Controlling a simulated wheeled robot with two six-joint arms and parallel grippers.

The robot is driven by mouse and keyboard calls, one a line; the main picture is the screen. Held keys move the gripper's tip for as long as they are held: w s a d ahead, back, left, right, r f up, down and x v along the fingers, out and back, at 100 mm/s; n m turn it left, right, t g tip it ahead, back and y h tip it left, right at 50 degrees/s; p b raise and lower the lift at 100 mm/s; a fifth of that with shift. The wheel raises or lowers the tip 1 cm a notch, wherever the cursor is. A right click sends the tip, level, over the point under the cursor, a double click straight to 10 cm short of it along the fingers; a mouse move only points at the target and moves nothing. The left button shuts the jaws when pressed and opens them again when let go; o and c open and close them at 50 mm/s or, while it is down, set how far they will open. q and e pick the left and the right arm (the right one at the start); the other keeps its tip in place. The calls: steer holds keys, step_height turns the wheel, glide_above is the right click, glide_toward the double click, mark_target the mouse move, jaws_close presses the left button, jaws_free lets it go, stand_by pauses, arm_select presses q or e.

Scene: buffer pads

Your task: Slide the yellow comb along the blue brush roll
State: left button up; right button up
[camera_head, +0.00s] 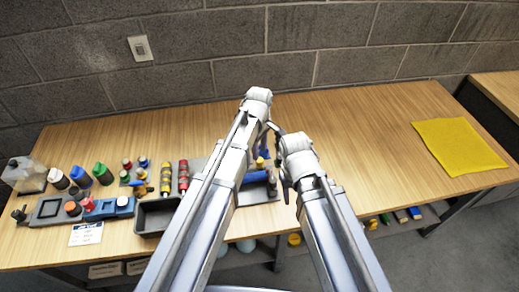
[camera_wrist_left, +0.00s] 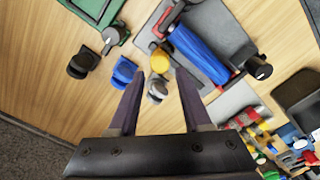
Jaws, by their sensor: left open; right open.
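The blue brush roll (camera_wrist_left: 200,52) lies between red end pieces on a grey plate in the left wrist view. In the head view part of the blue roll (camera_head: 255,177) shows beside my left arm, which hides the rest. A small yellow piece (camera_wrist_left: 160,62) stands near the roll's side, between my left fingers in the picture; I cannot tell whether it is the yellow comb. My left gripper (camera_wrist_left: 158,88) is open and empty, above the table. My right gripper (camera_head: 287,184) is at the right of the roll's plate, its fingers small and partly hidden, open.
A black tray (camera_head: 156,216), red and yellow rollers and several bottles stand at the left. A blue piece (camera_wrist_left: 123,71) and black knobs lie near the plate. A yellow cloth (camera_head: 458,146) lies at the right. The table between plate and cloth is clear.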

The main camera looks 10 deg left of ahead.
mark_target(260, 160)
arm_select(q)
step_height(260, 160, up, 3)
steer(key=shift+r+p, duration=0.2)
steer(key=shift+p, duration=0.95)
arm_select(e)
step_height(260, 160, up, 3)
steer(key=shift+r, duration=0.2)
arm_select(q)
steer(key=shift+f, duration=0.1)
steer(key=shift+s, duration=0.15)
steer(key=s+m+y, duration=0.1)
steer(key=s+m, duration=1.5)
steer(key=s, duration=0.1)
steer(key=shift+d, duration=0.2)
